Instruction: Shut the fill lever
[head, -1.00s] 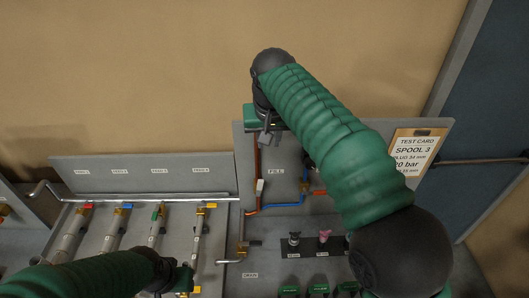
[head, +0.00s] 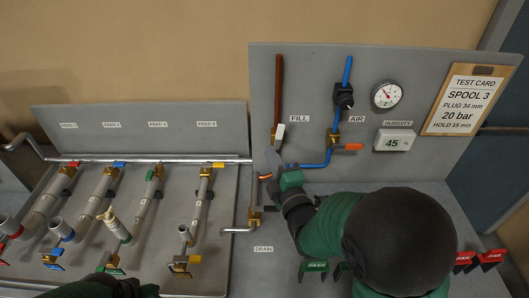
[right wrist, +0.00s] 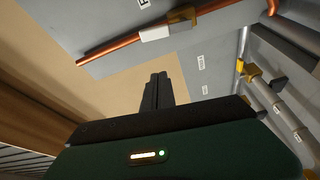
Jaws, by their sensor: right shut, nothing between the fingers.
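The fill lever has a white handle (head: 279,132), on a brass valve of the copper pipe under the FILL label (head: 299,118). The handle lies roughly along the pipe. In the right wrist view the white handle (right wrist: 155,33) shows near the top, beside the copper pipe (right wrist: 105,47). My right gripper (head: 272,153) is shut and empty, its fingertips just below the handle in the head view. Its closed fingers (right wrist: 157,90) appear apart from the handle in the right wrist view. My left gripper is partly in view at the bottom edge (head: 148,291); its fingers are hidden.
A blue air pipe with an orange-handled valve (head: 347,147), a gauge (head: 387,95) and a humidity display (head: 394,140) are to the right. The drain valve (head: 256,217) is below. Several pipe spools lie on the left bench (head: 216,240). The wall above is clear.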

